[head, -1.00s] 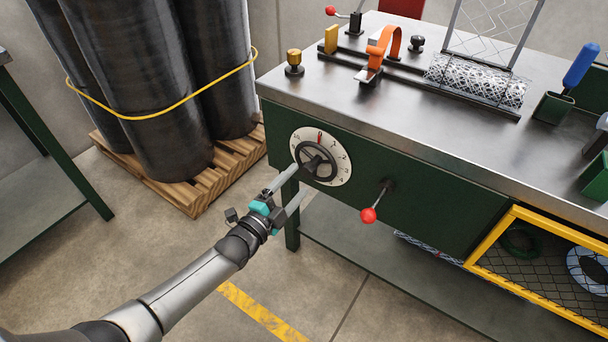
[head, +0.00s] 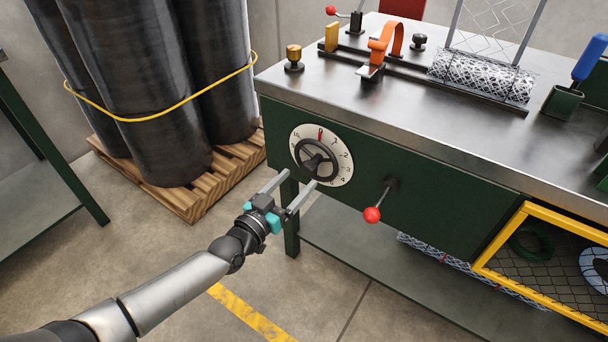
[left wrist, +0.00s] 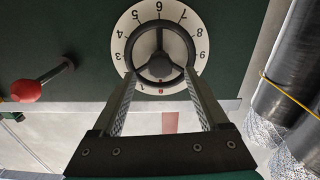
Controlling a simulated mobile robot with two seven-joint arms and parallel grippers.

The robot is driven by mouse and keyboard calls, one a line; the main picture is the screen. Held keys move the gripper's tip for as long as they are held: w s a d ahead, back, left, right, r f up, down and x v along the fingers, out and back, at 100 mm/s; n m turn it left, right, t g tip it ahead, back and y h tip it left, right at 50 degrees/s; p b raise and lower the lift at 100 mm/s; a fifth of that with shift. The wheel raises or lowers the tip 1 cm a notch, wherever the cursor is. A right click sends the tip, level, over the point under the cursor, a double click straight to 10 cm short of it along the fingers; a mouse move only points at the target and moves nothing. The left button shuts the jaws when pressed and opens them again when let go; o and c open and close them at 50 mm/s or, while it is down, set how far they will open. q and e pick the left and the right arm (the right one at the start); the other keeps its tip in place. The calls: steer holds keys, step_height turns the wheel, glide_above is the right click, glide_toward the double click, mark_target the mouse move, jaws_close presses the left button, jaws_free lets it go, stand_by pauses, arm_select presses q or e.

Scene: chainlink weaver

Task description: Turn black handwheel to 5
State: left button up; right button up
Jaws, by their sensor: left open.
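The black handwheel (head: 314,162) has spokes and a hub. It sits on a white numbered dial (head: 345,168) on the green front of the bench. A red mark (head: 320,135) is at the top of the dial. In the left wrist view the handwheel (left wrist: 159,66) and dial (left wrist: 119,45) appear upside down, the red mark at the bottom between 10 and 1. My left gripper (head: 298,180) is open and empty, its fingers pointing at the wheel from below left. In the wrist view the fingertips flank the wheel's lower rim; contact cannot be told. My right gripper is out of view.
A red-knobbed lever (head: 372,214) sticks out right of the dial. A yellow mesh-fronted frame (head: 497,238) is at lower right. Black rolls (head: 140,90) stand on a wooden pallet (head: 190,196) at left. The floor before the bench is clear.

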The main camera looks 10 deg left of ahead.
mark_target(306, 172)
arm_select(q)
steer(key=n+b, duration=0.1)
steer(key=n, duration=0.4)
steer(key=shift+n, duration=0.3)
steer(key=n+b, duration=0.1)
steer(key=n, duration=0.3)
steer(key=shift+f, duration=0.1)
steer(key=n+b, duration=0.2)
steer(key=n, duration=0.4)
steer(key=shift+n, duration=0.3)
steer(key=w, duration=0.1)
steer(key=w+d+n+b, duration=0.1)
steer(key=w, duration=0.1)
steer(key=shift+w+d, duration=0.2)
steer(key=shift+w, duration=0.25)
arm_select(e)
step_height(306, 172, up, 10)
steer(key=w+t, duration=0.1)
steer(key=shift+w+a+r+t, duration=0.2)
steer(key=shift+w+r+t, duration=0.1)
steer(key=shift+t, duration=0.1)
